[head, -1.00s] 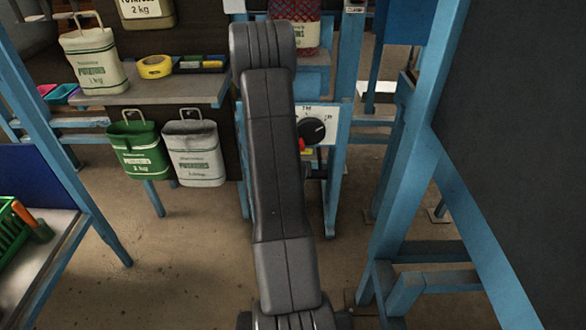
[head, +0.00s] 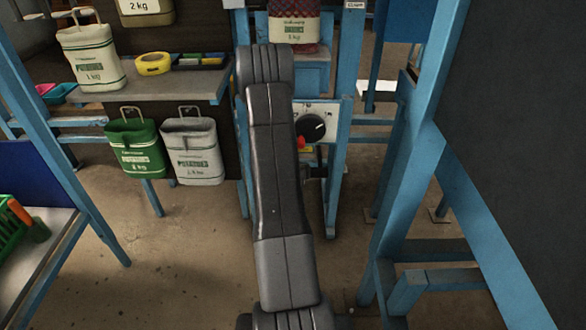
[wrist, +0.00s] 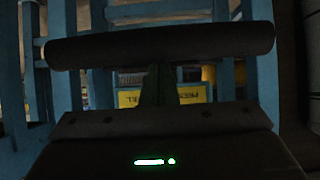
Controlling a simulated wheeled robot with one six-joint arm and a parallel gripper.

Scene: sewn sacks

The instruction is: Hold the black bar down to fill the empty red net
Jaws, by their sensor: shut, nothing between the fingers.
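A red net (head: 312,31) with a pale printed label shows at the top of the head view, behind the far end of my arm and between blue posts. Its top is cut off, and I cannot tell how full it is. The black bar (wrist: 160,45) lies level across the upper part of the wrist view. My gripper (wrist: 158,70) is shut and empty, its fingers pointing at the middle of the bar. Their tips meet its lower edge in the picture; I cannot tell whether they touch. My arm hides the gripper in the head view.
A white panel with a black dial (head: 312,127) and a red part (head: 301,142) sits right of my arm. A green sack (head: 138,147) and a white sack (head: 193,150) hang left from a shelf (head: 160,88). A blue post (head: 420,150) stands close on the right.

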